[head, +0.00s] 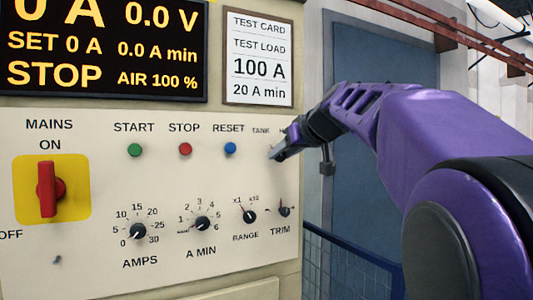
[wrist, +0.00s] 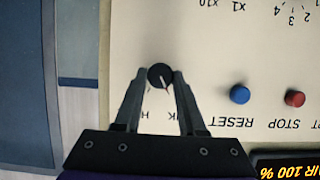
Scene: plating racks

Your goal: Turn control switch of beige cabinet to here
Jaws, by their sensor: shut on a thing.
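The beige cabinet (head: 100,265) fills the left of the head view. Its control switch (wrist: 159,75) is a small round black knob with a white pointer line, seen in the wrist view. The pointer runs down and slightly right in that upside-down view, toward the side where a "K" shows. The labels read "TANK" and a word starting with "H", partly covered. My gripper (head: 277,150) is at the panel under these labels, its two fingers closed on either side of the knob. In the head view the gripper hides the knob.
Green START (head: 134,150), red STOP (head: 185,149) and blue RESET (head: 230,148) buttons lie left of my gripper. The TRIM knob (head: 285,211) and RANGE knob (head: 250,216) are below. A red MAINS switch (head: 47,189) is far left. A blue railing (head: 340,265) stands right.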

